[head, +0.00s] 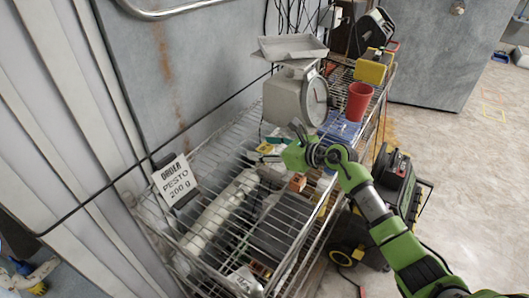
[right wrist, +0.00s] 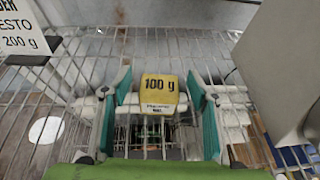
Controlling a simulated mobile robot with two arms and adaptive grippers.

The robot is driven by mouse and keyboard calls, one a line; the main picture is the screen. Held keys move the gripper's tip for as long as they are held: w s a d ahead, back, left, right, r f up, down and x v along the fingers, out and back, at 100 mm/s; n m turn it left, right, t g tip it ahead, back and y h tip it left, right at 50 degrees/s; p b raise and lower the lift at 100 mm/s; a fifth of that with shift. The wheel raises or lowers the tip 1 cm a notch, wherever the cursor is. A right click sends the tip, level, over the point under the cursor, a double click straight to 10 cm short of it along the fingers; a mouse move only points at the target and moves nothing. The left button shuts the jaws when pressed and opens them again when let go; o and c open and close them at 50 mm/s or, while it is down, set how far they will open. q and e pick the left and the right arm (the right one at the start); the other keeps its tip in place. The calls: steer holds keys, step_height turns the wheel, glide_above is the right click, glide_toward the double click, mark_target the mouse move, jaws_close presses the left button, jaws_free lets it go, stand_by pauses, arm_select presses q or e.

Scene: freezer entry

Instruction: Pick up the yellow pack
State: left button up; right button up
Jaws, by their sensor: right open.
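The yellow pack (right wrist: 160,93), labelled "100 g", stands upright on the wire shelf in the right wrist view. It sits between the two teal fingers of my right gripper (right wrist: 160,112), with a visible gap on each side. The gripper is open and holds nothing. In the head view my right gripper (head: 280,147) is low over the top wire shelf (head: 222,130), just in front of the scale. There the pack (head: 265,148) shows only as a small yellow patch, mostly hidden by the gripper. My left gripper is not in view.
A grey scale (head: 297,97) stands close behind my right gripper. A red cup (head: 359,102), a blue basket (head: 341,130) and another yellow object (head: 372,68) are farther right. A sign (head: 173,181) reading "ORDER PESTO 200 g" is at the rack's left edge. Much of the front shelf is bare.

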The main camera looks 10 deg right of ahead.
steer(key=shift+c, duration=0.3)
steer(key=c, duration=1.2)
